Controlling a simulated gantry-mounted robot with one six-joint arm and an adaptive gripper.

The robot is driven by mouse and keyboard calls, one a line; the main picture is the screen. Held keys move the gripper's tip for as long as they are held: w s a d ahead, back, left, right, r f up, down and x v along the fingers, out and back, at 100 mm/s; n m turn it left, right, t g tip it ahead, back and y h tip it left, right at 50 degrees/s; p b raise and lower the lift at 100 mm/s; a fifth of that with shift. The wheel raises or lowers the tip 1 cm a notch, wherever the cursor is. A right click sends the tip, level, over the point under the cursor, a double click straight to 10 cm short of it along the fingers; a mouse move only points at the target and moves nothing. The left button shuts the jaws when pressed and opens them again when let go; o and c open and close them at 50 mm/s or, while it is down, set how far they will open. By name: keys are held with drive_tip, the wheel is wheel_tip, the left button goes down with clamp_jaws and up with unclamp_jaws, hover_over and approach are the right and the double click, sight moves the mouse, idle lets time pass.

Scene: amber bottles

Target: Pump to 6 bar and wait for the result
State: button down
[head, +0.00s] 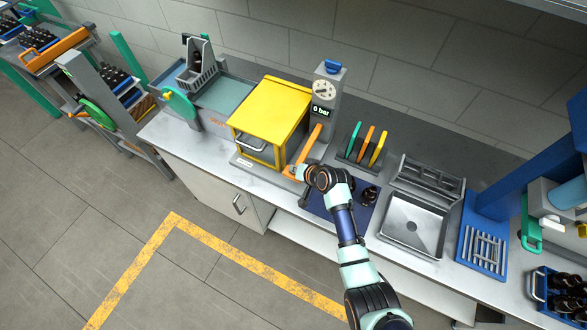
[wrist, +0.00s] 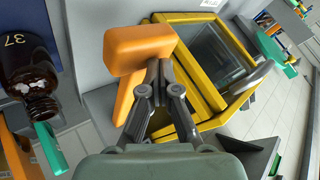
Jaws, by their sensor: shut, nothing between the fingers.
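The pump unit is a grey column with a round dial (head: 326,88) and a small display (head: 321,110) reading 0 bar. Its orange lever (head: 309,143) slopes down toward the front of the bench. A yellow-framed chamber (head: 268,112) with a front handle stands left of the lever; it looks closed. My gripper (head: 300,172) is at the lever's low front end. In the wrist view, my shut, empty fingers (wrist: 160,75) lie against or just over the orange lever head (wrist: 139,48); I cannot tell if they touch.
An amber bottle marked 37 (wrist: 30,65) is at the left of the wrist view. Coloured tags (head: 365,143) stand in a rack right of the pump. A sink-like tray (head: 412,226) and a blue rack (head: 482,245) are further right. My arm covers part of a dark blue mat.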

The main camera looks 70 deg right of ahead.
drive_tip(key=shift+f+b, duration=1)
drive_tip(key=shift+f, duration=0.35)
idle(0.8)
idle(0.5)
drive_tip(key=shift+r+p, duration=2.9)
drive_tip(key=shift+r, duration=0.25)
wheel_tip(320, 180, up, 5)
drive_tip(key=p, duration=0.4)
drive_tip(key=shift+p, duration=0.3)
